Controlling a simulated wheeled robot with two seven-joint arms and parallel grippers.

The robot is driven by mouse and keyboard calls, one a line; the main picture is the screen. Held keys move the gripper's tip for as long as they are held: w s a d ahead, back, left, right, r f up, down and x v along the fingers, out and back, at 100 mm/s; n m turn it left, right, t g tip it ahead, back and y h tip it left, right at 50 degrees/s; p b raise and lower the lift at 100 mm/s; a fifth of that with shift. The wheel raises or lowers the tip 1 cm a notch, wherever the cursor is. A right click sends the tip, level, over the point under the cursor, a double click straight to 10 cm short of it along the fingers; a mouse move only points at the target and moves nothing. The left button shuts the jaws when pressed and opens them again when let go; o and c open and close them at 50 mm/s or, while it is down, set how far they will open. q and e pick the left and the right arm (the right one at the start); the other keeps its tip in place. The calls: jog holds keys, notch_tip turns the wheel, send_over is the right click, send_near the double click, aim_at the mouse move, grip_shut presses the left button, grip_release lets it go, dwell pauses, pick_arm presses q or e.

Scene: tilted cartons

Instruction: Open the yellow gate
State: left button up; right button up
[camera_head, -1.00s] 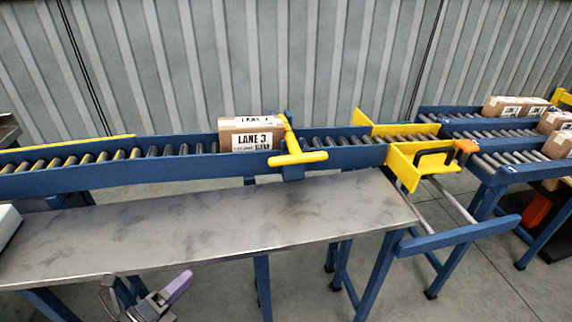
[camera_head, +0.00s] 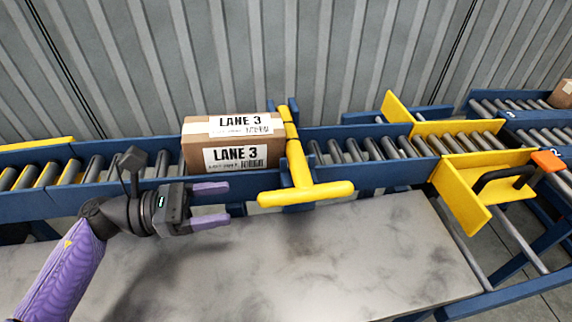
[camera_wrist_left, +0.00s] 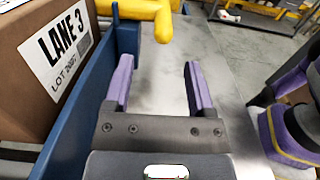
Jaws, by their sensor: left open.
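The yellow gate (camera_head: 296,150) stands across the blue roller conveyor. Its T-shaped handle (camera_head: 305,193) sticks out over the conveyor's front rail. A brown carton labelled LANE 3 (camera_head: 232,145) sits on the rollers just left of the gate. My left gripper (camera_head: 229,204) is open and empty, in front of the carton and left of the handle, with its purple fingers pointing right toward it. In the left wrist view, the open fingers (camera_wrist_left: 158,64) have the yellow handle (camera_wrist_left: 147,16) beyond them, apart from it, and the carton (camera_wrist_left: 45,55) at the left. My right gripper is not seen.
A grey metal table (camera_head: 330,265) lies below and in front of the conveyor, its top clear. To the right, yellow plates and a hinged bridge with a black handle (camera_head: 500,178) stand at the conveyor's end. Another roller line with a carton (camera_head: 562,94) lies at the far right.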

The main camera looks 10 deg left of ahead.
aim_at(297, 195)
pick_arm(q)
jog(key=x, duration=0.9)
jog(key=shift+s+d+b, duration=0.15)
jog(key=shift+d+b, duration=0.15)
jog(key=shift+d, duration=0.1)
grip_shut()
dwell(0.7)
